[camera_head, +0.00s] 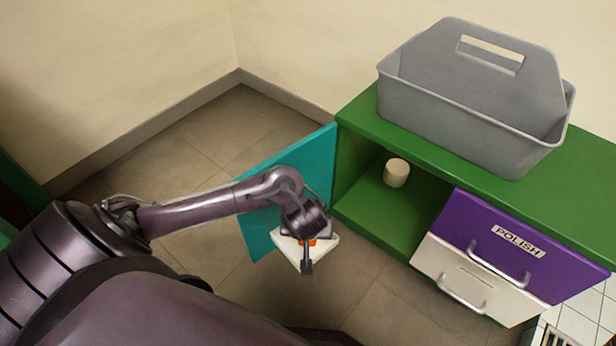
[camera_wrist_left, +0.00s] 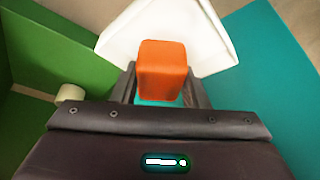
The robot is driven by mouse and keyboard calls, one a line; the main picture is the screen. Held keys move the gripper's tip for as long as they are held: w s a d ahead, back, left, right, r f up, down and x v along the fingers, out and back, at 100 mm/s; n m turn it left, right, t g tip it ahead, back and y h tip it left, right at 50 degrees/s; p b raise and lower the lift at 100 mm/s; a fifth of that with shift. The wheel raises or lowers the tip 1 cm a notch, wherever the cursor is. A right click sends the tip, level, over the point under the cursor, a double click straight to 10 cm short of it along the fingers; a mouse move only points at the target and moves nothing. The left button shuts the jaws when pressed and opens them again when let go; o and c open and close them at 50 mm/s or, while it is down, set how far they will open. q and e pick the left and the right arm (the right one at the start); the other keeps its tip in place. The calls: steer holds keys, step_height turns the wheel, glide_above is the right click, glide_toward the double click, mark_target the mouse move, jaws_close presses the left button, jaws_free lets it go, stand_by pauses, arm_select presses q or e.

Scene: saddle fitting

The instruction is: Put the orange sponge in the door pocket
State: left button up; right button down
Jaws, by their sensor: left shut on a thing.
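The orange sponge (camera_wrist_left: 162,68) is between the fingers of my left gripper (camera_wrist_left: 160,88), which is shut on it. In the head view only a small bit of the orange sponge (camera_head: 312,242) shows beside my left gripper (camera_head: 307,250). The white door pocket (camera_head: 325,251) is on the open teal door (camera_head: 262,237), and my left gripper is over it. In the wrist view the white pocket (camera_wrist_left: 116,42) lies behind the sponge. I cannot tell whether the sponge is inside the pocket or above it. My right gripper is not in view.
The green cabinet (camera_head: 362,128) stands to the right, with a beige cylinder (camera_head: 396,173) in its open compartment. A grey caddy (camera_head: 450,112) is on top. A purple drawer marked POLISH (camera_head: 470,232) and a white drawer (camera_head: 450,268) are at the right.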

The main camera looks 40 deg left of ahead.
arm_select(q)
steer(key=shift+f+b, duration=0.4)
steer(key=shift+f, duration=0.15)
step_height(320, 180, down, 3)
steer(key=b, duration=0.3)
steer(key=shift+r, duration=0.2)
steer(key=shift+f, duration=0.1)
steer(key=o, duration=0.4)
steer(key=shift+f, duration=0.1)
steer(key=o, duration=0.5)
